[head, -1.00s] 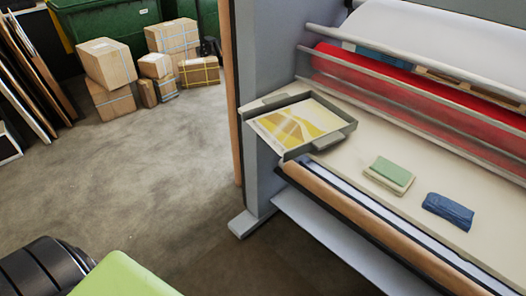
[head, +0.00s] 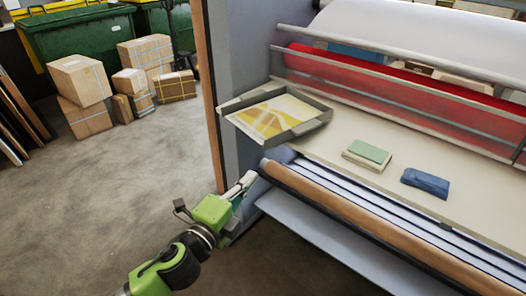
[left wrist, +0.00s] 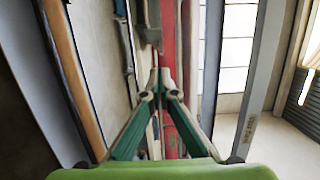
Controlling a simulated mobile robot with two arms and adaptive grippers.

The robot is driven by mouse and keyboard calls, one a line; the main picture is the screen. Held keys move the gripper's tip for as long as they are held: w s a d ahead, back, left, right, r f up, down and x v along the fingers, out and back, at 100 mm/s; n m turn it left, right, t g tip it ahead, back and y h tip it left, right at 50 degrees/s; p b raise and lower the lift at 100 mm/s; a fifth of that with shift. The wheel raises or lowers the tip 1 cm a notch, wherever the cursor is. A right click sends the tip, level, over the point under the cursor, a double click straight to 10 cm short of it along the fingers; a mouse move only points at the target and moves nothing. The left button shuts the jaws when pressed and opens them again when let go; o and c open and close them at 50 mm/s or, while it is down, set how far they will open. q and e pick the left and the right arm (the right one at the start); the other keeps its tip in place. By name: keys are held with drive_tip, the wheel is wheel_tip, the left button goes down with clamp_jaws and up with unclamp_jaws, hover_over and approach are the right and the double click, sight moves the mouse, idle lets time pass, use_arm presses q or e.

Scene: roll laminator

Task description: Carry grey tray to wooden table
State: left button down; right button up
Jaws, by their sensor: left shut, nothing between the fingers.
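The grey tray (head: 306,128) lies at the left end of the laminator's bed, with its left part over the side frame. A yellow and white printed sheet (head: 272,115) lies in it. My left gripper (head: 248,179) is shut and empty, below and in front of the tray, apart from it, near the left end of the wooden roller. In the left wrist view its fingers (left wrist: 160,76) meet at the tips. I cannot clearly make out the tray there. My right gripper does not show. No wooden table shows in the head view.
The laminator bed (head: 320,146) also bears a green and cream pad (head: 367,155) and a folded blue cloth (head: 425,183). A red roll (head: 400,82) runs behind. Cardboard boxes (head: 80,82) and green bins (head: 80,35) stand at the back left. The floor (head: 110,185) between is clear.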

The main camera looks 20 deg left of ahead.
sight(261, 144)
use_arm(q)
drive_tip(key=w+p, duration=0.1)
drive_tip(key=w, duration=0.3)
drive_tip(key=w+p, duration=0.1)
drive_tip(key=w, duration=0.3)
drive_tip(key=w+a+p, duration=0.1)
drive_tip(key=w+p, duration=0.1)
drive_tip(key=w, duration=0.3)
drive_tip(key=shift+w+a, duration=0.7)
drive_tip(key=shift+w, duration=0.2)
